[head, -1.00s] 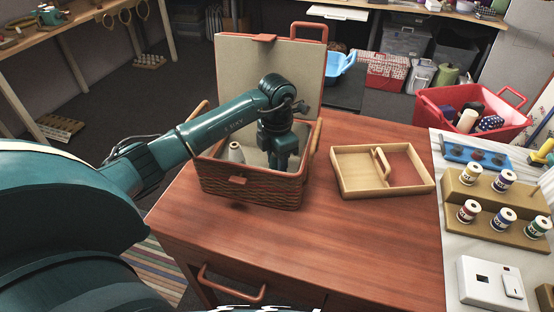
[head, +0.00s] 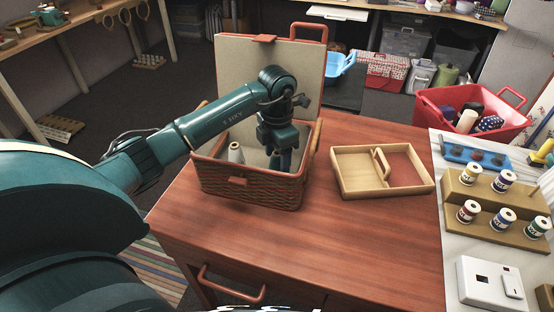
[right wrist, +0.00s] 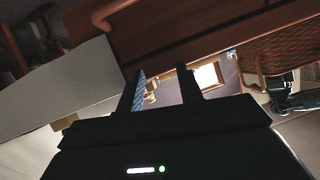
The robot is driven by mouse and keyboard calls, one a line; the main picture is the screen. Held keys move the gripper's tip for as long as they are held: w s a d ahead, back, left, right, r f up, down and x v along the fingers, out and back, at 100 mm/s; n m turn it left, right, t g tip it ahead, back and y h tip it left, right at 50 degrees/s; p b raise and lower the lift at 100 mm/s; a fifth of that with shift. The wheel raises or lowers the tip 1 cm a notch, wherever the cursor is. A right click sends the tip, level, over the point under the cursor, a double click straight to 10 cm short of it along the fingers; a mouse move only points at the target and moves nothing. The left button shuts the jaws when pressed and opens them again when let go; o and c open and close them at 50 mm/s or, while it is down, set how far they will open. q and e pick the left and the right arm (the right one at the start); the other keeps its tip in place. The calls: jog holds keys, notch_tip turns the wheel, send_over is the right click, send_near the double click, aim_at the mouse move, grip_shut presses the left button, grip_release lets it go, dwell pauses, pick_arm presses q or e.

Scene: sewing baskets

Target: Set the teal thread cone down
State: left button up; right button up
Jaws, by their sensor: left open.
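The wicker sewing basket (head: 250,190) stands on the wooden table with its lid open. My left gripper (head: 284,165) points down into the right part of the basket and is open; its fingertips are partly hidden. I cannot make out a teal thread cone; the gripper and basket wall hide that spot. A pale grey cone (head: 235,153) stands in the left part of the basket, apart from the gripper. My right gripper (right wrist: 160,88) shows in the right wrist view, its fingers apart with nothing held between them.
A wooden divided tray (head: 350,190) lies right of the basket. Thread spools stand on a stepped rack (head: 490,222) at the right. A red bin (head: 430,112) is behind the table. The table front (head: 340,245) is clear. The open lid (head: 240,80) rises behind the gripper.

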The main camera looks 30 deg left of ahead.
pick_arm(q)
notch_tip(320, 180, up, 10)
jog(key=shift+r, duration=0.15)
dwell(0.5)
